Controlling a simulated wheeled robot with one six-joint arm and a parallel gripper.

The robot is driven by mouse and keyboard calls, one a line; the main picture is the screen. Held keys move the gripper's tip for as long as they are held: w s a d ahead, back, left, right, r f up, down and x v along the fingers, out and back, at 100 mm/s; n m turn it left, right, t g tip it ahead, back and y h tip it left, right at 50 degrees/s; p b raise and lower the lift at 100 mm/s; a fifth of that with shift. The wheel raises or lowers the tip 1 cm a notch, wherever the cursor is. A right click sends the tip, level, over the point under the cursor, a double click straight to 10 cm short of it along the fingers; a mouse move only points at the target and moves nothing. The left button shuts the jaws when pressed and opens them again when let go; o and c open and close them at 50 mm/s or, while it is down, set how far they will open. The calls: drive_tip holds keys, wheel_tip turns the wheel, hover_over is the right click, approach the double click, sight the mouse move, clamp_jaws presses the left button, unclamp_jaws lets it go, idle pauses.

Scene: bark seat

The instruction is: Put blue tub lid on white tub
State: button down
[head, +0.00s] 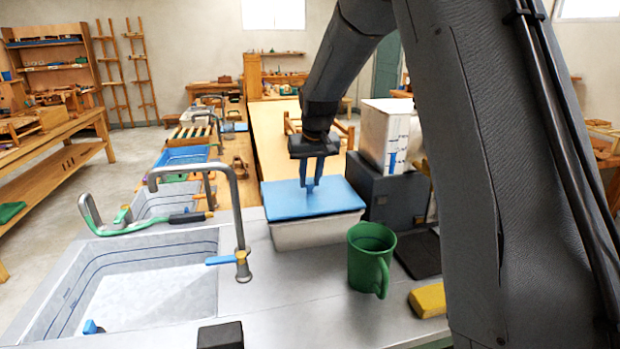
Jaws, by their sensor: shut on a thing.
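The white tub (320,231) stands on the metal counter behind the green mug. The blue tub lid (345,199) lies flat over the tub's top, and its edges look roughly in line with the rim. Whether it is fully seated or slightly above the rim, I cannot tell. My gripper (310,188) points straight down over the middle of the lid and is shut on the lid's raised blue grip. The tub's inside is hidden under the lid.
A green mug (370,258) stands in front of the tub, and a yellow sponge (428,300) lies at right. A sink (130,285) with a tall faucet (240,215) is at left. A dark box (388,196) bearing a white carton (385,135) stands close behind right.

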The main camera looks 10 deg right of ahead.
drive_tip(key=shift+f, duration=0.6)
idle(0.3)
drive_tip(key=c, duration=1.1)
unclamp_jaws()
drive_tip(key=shift+r+p, duration=2.2)
drive_tip(key=shift+r, duration=1.35)
drive_tip(key=shift+f, duration=0.1)
